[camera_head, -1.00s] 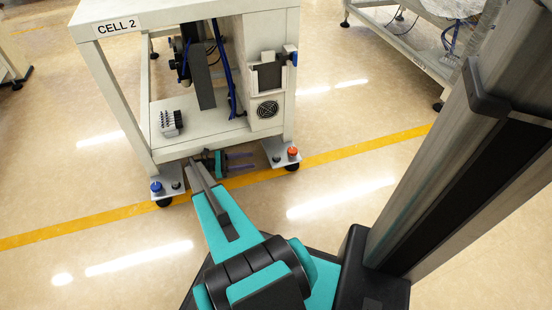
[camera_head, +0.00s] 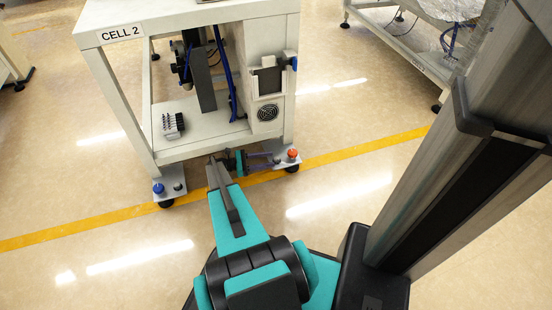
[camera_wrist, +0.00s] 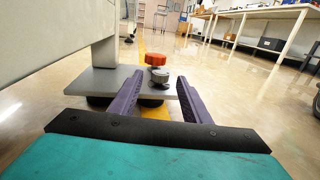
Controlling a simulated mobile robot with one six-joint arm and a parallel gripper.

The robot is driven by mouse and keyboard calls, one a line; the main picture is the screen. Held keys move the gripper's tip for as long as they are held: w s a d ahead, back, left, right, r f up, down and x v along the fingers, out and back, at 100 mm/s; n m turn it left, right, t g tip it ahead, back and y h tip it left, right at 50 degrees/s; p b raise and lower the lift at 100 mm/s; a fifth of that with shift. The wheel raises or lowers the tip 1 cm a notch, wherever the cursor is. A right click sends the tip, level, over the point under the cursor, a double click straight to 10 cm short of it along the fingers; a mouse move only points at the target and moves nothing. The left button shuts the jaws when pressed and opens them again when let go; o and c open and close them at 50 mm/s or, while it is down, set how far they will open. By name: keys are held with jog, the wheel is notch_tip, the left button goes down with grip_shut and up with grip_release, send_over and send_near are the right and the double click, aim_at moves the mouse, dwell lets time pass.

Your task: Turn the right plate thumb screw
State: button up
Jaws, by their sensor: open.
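The right plate (camera_head: 287,163) is a light grey foot plate at the cell frame's front right leg. It carries an orange-red knob (camera_head: 293,153) and a smaller grey round screw head. In the wrist view, the orange knob (camera_wrist: 156,59) stands behind the grey screw head (camera_wrist: 161,76), both on the plate (camera_wrist: 97,82). My gripper (camera_wrist: 160,80) is open, with one purple finger on each side of the grey screw head in the picture. I cannot tell whether the fingertips touch anything. In the head view, my gripper (camera_head: 273,160) reaches the plate's left side.
The CELL 2 frame (camera_head: 121,50) stands above, its leg (camera_wrist: 104,52) close to the left finger in the wrist view. A left plate with a blue knob (camera_head: 158,188) sits at the other leg. Open floor (camera_head: 340,200) lies to the right.

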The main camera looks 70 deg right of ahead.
aim_at(276, 158)
jog(key=shift+b+x, duration=0.6)
jog(key=shift+x, duration=1.75)
jog(key=c, duration=1)
